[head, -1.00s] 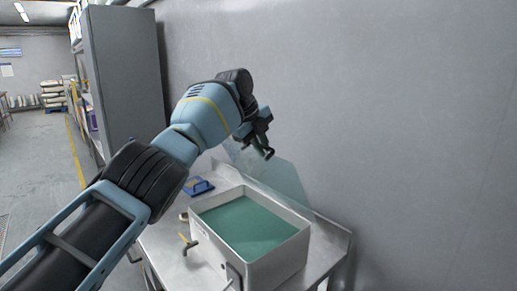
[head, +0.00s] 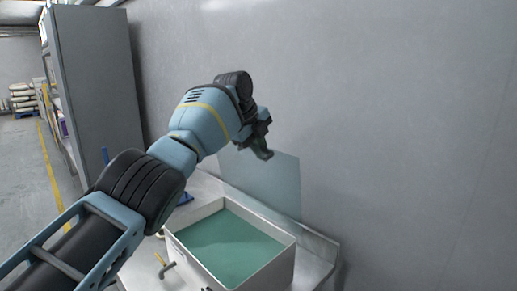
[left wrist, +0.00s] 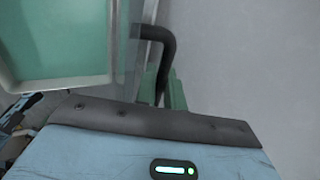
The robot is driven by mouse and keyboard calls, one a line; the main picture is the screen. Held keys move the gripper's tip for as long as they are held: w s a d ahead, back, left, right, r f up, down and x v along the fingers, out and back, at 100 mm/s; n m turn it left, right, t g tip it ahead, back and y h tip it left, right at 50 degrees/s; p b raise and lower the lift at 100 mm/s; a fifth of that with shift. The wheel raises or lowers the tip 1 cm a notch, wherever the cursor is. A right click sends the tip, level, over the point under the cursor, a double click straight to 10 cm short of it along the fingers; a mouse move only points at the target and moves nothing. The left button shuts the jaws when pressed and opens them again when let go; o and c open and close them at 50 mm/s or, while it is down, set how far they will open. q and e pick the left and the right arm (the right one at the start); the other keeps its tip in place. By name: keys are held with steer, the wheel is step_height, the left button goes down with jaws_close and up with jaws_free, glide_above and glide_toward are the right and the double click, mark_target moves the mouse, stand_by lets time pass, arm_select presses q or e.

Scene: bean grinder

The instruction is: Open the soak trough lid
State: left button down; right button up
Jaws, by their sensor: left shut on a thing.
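The soak trough (head: 270,270) is a pale rectangular tub filled with green liquid (head: 232,245), on a metal bench. Its lid (head: 278,185) is a clear, bluish panel that stands raised and nearly upright behind the trough, in front of the wall. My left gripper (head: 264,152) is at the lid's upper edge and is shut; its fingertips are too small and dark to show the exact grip. In the left wrist view the trough rim (left wrist: 60,84) is at upper left, beside a dark curved piece (left wrist: 165,50). My right gripper is out of view.
The grey wall (head: 400,120) stands close behind the lid. A tall grey cabinet (head: 98,90) is at the left. A small tap (head: 165,266) sticks out at the trough's front left. The bench (head: 318,262) has a little bare room right of the trough.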

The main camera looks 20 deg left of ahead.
arm_select(q)
steer(key=c, duration=1.6)
jaws_free()
steer(key=shift+c, duration=0.2)
steer(key=shift+s+r, duration=0.1)
steer(key=shift+r, duration=0.15)
steer(key=p+v, duration=0.1)
steer(key=v, duration=0.5)
steer(key=shift+r, duration=0.1)
steer(key=shift+s+a+r, duration=0.15)
steer(key=shift+s+r, duration=0.2)
steer(key=shift+r, duration=0.15)
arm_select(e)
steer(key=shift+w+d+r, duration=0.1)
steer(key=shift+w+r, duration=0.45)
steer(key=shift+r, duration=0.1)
arm_select(q)
steer(key=shift+f, duration=0.1)
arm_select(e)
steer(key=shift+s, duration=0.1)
